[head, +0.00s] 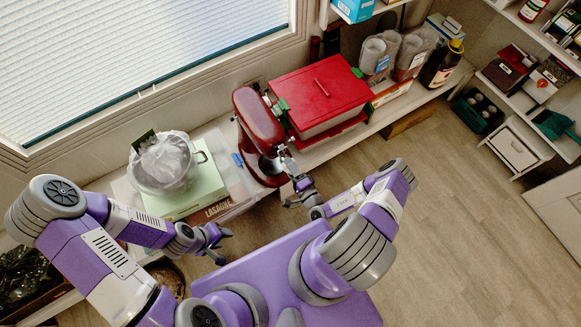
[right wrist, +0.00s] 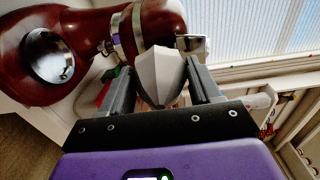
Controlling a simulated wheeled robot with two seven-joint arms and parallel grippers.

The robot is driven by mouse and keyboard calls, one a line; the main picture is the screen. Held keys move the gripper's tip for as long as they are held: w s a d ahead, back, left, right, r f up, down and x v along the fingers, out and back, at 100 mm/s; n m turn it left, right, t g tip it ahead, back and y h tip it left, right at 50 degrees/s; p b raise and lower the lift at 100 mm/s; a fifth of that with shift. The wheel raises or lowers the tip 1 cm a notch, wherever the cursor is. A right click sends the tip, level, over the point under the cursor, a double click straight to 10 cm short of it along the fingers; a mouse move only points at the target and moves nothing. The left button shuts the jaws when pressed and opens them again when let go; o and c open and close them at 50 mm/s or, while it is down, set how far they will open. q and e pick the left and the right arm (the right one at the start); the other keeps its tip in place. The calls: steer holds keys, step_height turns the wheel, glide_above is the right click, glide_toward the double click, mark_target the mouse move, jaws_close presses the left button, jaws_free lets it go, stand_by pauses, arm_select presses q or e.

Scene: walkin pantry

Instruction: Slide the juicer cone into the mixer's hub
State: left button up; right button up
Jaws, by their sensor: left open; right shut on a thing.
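The dark red stand mixer (head: 258,125) stands on the counter under the window, and its head fills the upper left of the right wrist view (right wrist: 80,30). The pale, ribbed juicer cone (right wrist: 160,76) sits between the fingers of my right gripper (right wrist: 161,90), which is shut on it. In that view the cone's upper part is right against the mixer head's image; whether it touches the hub I cannot tell. My right gripper (head: 299,188) is at the mixer's front in the head view, where the cone is hard to make out. My left gripper (head: 225,246) is open and empty, away from the mixer.
A red lidded box (head: 320,92) stands right beside the mixer. To the left, a pot (head: 165,165) holding a plastic bag sits on a pale green box (head: 203,188). Cups and a dark bottle (head: 441,64) stand farther right.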

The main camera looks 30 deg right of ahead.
steer(key=shift+p, duration=0.65)
stand_by(0.9)
steer(key=shift+w+a, duration=0.15)
steer(key=shift+w, duration=1.75)
stand_by(0.5)
steer(key=o, duration=1.1)
steer(key=shift+s+r, duration=0.1)
